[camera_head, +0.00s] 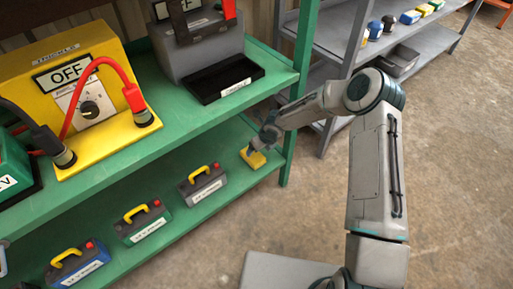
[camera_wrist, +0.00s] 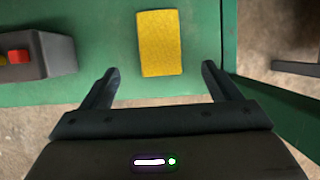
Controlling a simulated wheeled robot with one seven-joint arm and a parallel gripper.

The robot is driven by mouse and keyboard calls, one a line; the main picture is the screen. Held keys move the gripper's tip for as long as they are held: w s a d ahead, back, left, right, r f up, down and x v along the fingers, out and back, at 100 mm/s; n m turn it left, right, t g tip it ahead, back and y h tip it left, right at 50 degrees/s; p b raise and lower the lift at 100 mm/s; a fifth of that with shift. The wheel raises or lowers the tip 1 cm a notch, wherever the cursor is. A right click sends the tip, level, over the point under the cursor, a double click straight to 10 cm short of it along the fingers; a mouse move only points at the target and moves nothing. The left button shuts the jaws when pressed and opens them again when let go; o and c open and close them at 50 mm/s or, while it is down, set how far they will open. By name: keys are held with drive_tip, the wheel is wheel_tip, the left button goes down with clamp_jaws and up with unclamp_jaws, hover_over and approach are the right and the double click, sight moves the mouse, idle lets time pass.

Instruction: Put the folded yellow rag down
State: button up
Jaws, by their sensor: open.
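The folded yellow rag (camera_head: 255,159) lies on the green lower shelf (camera_head: 215,207) near its right end. In the wrist view the rag (camera_wrist: 160,43) is a flat yellow rectangle on the green shelf surface (camera_wrist: 105,45). My gripper (camera_wrist: 160,78) is open and empty, its two dark fingers spread to the left and right of the rag's near end. In the head view my gripper (camera_head: 257,146) is at the rag, partly hidden by my arm. I cannot tell the exact height of the fingers above the shelf.
Several battery packs with yellow handles stand along the lower shelf; the nearest is a grey one (camera_head: 203,184). The upper shelf (camera_head: 190,125) holds a yellow box (camera_head: 75,95) and a grey charger (camera_head: 205,50). A green post (camera_head: 291,150) stands right of the rag.

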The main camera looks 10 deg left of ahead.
drive_tip(key=s+d+r+m+h, duration=0.3)
drive_tip(key=s+d+r+m, duration=0.1)
drive_tip(key=d+r+m, duration=0.65)
drive_tip(key=s+d+r+m+h, duration=0.2)
drive_tip(key=s+d+r+m, duration=0.3)
drive_tip(key=d+r+m, duration=0.5)
drive_tip(key=s+d+r+m, duration=0.1)
drive_tip(key=s+r+m, duration=0.3)
drive_tip(key=s+m, duration=0.3)
drive_tip(key=s+d+r+m+g+y, duration=0.1)
drive_tip(key=s+d+r+m, duration=0.1)
drive_tip(key=s+r+m, duration=0.2)
drive_tip(key=s+d+r+m, duration=0.2)
drive_tip(key=s+r+m, duration=0.2)
drive_tip(key=s+m, duration=0.7)
drive_tip(key=m, duration=0.3)
drive_tip(key=shift+d+r+g+y, duration=0.2)
drive_tip(key=shift+r+g+y, duration=0.1)
drive_tip(key=shift+g, duration=0.1)
drive_tip(key=shift+r, duration=0.1)
wheel_tip(320, 180, up, 31)
drive_tip(key=t+p, duration=0.1)
drive_tip(key=p, duration=2.7)
drive_tip(key=shift+d+f+t, duration=0.2)
drive_tip(key=shift+t, duration=0.1)
